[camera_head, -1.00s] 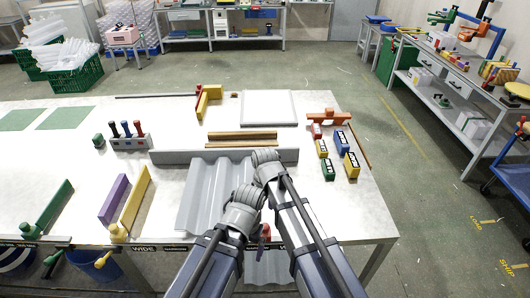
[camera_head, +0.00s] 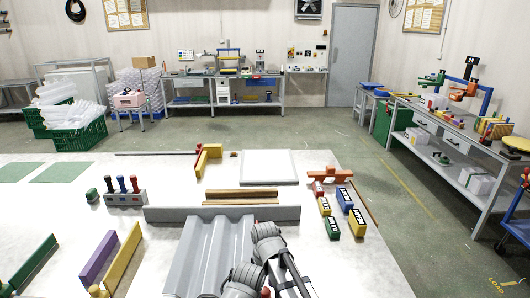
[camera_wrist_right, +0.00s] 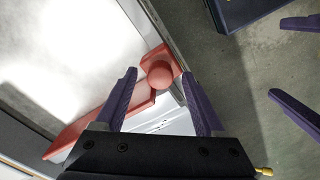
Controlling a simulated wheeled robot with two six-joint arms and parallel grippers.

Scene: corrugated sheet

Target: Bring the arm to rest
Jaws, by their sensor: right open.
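My two arms rise from the bottom middle of the head view, and their grippers do not show there. In the right wrist view my right gripper (camera_wrist_right: 165,100) has its purple fingers spread. A red bar with a round knob (camera_wrist_right: 160,75) lies beyond and partly between the fingers at the table edge; I see no grip on it. At the right edge of that view two purple fingers of my left gripper (camera_wrist_right: 294,68) stand well apart with nothing between them. The grey corrugated sheet (camera_head: 207,255) lies on the table, partly behind my arms.
A long grey bar (camera_head: 180,213) lies behind the sheet. Several small coloured blocks (camera_head: 357,222) stand at the right, and an orange tool (camera_head: 330,173) lies behind them. Purple (camera_head: 98,258) and yellow (camera_head: 124,258) strips stand at the left.

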